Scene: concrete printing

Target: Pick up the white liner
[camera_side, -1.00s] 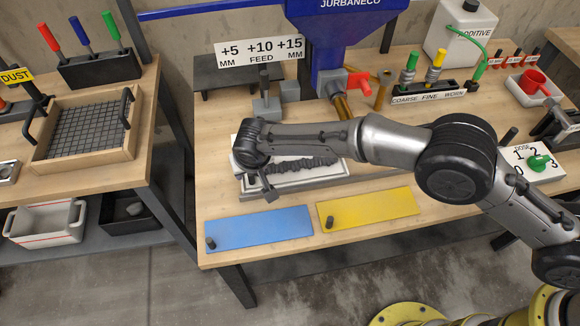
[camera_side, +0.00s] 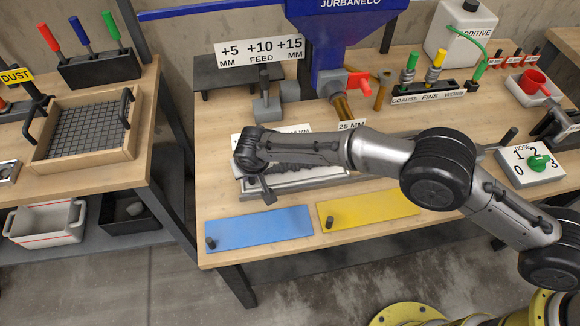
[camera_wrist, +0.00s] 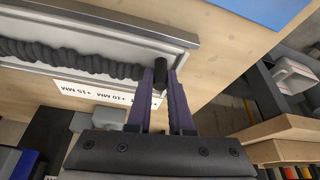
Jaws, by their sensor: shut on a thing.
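The white liner (camera_wrist: 130,57) lies in a shallow grey tray (camera_wrist: 100,12) and carries a lumpy dark grey bead of concrete (camera_wrist: 70,62). In the side view my arm covers much of the tray, and only strips of its pale inside show. My gripper (camera_wrist: 161,78) is at one end of the tray, its two fingers closed on a short black knob (camera_wrist: 161,68) that seems to belong to the liner. I cannot tell whether the liner is lifted off the tray floor.
A blue mat (camera_side: 260,228) and a yellow mat (camera_side: 370,209) lie in front of the tray, each with a black knob. A blue hopper (camera_side: 330,50) stands behind it. Small grey blocks (camera_side: 268,105) stand at the back left. The bench's left edge is near.

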